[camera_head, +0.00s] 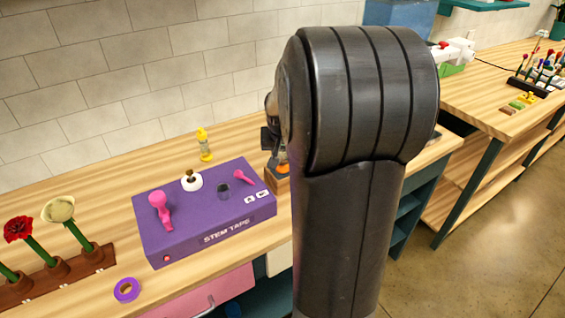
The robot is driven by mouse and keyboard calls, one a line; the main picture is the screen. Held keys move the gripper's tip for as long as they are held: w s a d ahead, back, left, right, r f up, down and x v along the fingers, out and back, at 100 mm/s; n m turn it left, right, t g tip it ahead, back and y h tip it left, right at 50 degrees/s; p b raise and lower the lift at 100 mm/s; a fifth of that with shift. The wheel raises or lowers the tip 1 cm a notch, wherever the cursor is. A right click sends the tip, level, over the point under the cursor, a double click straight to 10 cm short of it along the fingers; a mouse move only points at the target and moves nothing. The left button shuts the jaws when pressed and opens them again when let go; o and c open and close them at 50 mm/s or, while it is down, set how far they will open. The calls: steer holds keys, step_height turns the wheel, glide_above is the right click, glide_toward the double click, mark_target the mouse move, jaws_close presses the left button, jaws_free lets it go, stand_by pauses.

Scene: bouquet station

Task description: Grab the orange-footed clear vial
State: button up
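My own dark arm fills the centre of the view and hides much of the bench behind it. A dark part that looks like my gripper (270,139) shows at the arm's left edge, above a brown wooden block (276,182). Its fingers are not clear, so I cannot tell whether it is open or shut. A small orange patch (283,168) shows at the block, partly hidden by my arm. It may be the orange foot of the clear vial, but I cannot make out the vial itself. A separate small vial with yellow ends (205,146) stands upright behind the purple box.
The purple "STEM TAPE" box (185,244) carries pink tools and a white round piece (192,180). A purple tape ring (127,290) lies in front. A brown rack (48,282) holds flowers at left. A second bench (468,96) stands right.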

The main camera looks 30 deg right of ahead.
jaws_close()
stand_by(0.9)
